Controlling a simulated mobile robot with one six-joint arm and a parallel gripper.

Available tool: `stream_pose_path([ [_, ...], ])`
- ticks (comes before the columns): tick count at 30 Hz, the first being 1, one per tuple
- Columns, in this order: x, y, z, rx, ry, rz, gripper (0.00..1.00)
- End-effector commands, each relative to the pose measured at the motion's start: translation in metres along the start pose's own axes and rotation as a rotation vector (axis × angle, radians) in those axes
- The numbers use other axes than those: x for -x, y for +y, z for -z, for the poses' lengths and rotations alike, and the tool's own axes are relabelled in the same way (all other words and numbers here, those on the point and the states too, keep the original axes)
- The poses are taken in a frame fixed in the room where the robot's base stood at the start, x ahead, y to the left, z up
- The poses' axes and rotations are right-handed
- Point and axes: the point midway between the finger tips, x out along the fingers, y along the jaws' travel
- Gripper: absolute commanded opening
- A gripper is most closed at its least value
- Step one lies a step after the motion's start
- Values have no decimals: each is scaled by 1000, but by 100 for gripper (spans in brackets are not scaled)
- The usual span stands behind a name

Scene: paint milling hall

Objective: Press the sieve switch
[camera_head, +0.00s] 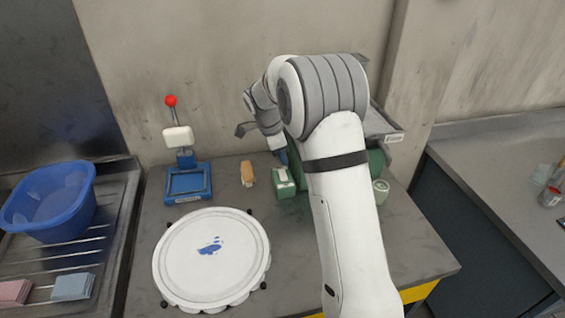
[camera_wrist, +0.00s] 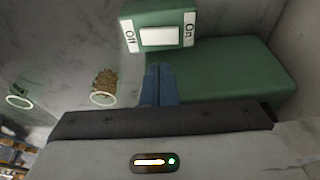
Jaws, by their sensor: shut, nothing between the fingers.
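The sieve switch (camera_head: 284,184) is a small green box with a white rocker, standing on the bench left of a larger green body (camera_head: 312,179). In the wrist view the rocker (camera_wrist: 161,37) lies between the labels "Off" on the left and "On" on the right. My gripper (camera_head: 281,157) is above and just behind the switch box in the head view, partly hidden by my arm. In the wrist view its blue fingers (camera_wrist: 159,68) are shut together and empty, their tips just below the rocker in the picture. I cannot tell whether they touch it.
A round white disc (camera_head: 190,275) with blue paint lies in front. A blue basin (camera_head: 62,205) stands far left.

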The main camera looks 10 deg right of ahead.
Motion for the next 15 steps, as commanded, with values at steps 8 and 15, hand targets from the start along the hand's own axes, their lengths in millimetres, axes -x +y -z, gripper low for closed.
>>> stream_pose_path([
  [8, 61, 12, -3, 1, -1, 7, 0],
  [15, 88, 18, -2, 2, -1, 3, 0],
])
